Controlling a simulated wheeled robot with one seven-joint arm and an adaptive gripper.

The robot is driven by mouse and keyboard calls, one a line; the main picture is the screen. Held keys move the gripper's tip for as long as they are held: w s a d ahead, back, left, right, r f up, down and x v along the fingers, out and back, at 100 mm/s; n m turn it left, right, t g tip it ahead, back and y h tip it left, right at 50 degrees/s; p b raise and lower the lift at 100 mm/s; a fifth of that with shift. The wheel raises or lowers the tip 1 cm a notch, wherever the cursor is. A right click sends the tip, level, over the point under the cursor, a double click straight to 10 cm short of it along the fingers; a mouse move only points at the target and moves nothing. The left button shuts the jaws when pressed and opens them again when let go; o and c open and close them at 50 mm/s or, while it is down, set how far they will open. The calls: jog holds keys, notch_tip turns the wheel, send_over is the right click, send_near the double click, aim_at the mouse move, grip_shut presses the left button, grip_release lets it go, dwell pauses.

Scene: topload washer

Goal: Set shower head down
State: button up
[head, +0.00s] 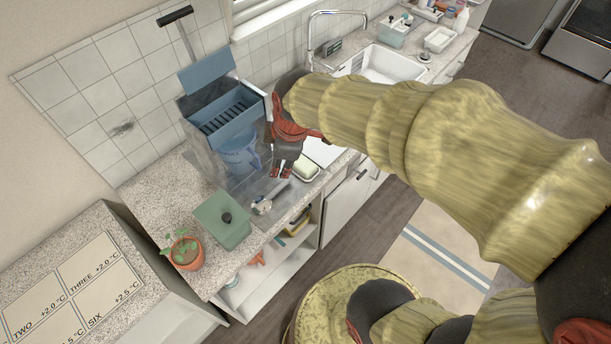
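A small white and chrome piece, which looks like the shower head (262,206), lies on the counter between the green lidded box and the soap dish. It is small in the picture and its exact shape is hard to make out. My gripper (281,173) points down above and slightly right of it. Its red-tipped fingers look a little apart, with nothing visible between them. The fingertips appear clear of the shower head, though the height gap is hard to judge.
A green box (222,220) and a potted plant (184,251) stand left on the speckled counter. A blue slotted holder (227,118) stands behind my gripper, with a blue container (238,156) below it. A soap dish (306,168) is close right. The sink (385,64) lies farther back.

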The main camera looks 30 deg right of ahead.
jog(key=s+r+m+t, duration=0.1)
jog(key=s+r+m, duration=0.7)
jog(key=s+m, duration=0.4)
jog(key=shift+s+r+t, duration=0.35)
jog(key=shift+s+t, duration=0.05)
jog(key=shift+s, duration=0.05)
notch_tip(320, 180, down, 8)
jog(key=b, duration=0.8)
jog(key=shift+f+b, duration=0.25)
jog(key=shift+b, duration=0.05)
jog(key=shift+d, duration=0.15)
jog(key=shift+c, duration=0.6)
